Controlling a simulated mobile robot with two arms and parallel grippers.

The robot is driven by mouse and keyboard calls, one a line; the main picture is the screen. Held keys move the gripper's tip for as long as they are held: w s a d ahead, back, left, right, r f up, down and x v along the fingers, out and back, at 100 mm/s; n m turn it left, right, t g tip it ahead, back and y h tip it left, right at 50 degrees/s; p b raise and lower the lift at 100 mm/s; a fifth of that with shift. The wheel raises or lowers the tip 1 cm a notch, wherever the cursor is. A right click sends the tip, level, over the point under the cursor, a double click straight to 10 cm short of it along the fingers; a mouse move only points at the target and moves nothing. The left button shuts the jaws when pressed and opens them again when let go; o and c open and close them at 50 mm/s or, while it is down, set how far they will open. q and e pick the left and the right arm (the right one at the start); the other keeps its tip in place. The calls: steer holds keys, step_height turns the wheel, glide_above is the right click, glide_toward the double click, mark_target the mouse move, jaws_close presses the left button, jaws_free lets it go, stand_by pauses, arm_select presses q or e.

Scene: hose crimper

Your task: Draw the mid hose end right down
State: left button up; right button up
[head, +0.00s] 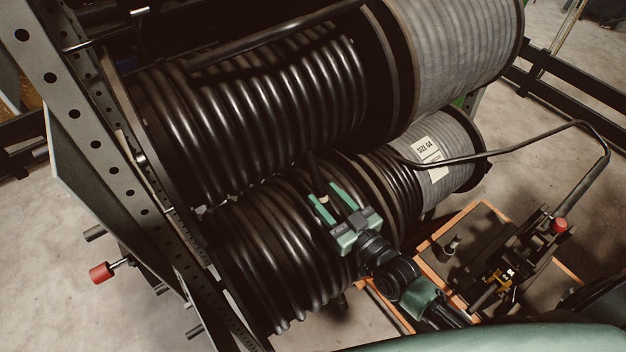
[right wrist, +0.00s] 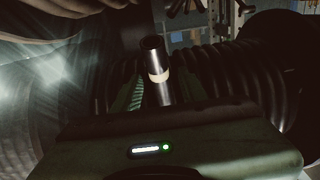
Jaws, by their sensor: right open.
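My right gripper (head: 322,191) is open in front of the reels in the head view, its two green fingers pointing up and left. A hose end with a pale band (head: 324,199) shows between the fingers. In the right wrist view the hose end (right wrist: 156,60) is a dark, shiny cylinder with a cream band, standing between the open fingers (right wrist: 160,82); I cannot tell whether either finger touches it. The lower reel of black hose (head: 275,255) lies behind the gripper. My left gripper is not in view.
A larger upper reel of black hose (head: 260,110) sits above, with grey hose reels (head: 455,50) to its right. A perforated steel upright (head: 92,110) stands at left. An orange-edged bench (head: 478,207) with a small machine stands at right, a black hose (head: 520,147) arching over it.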

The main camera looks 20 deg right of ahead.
mark_target(316, 187)
steer(key=x, duration=0.4)
steer(key=shift+p, duration=0.35)
steer(key=shift+w, duration=0.35)
steer(key=shift+a, duration=0.1)
jaws_close()
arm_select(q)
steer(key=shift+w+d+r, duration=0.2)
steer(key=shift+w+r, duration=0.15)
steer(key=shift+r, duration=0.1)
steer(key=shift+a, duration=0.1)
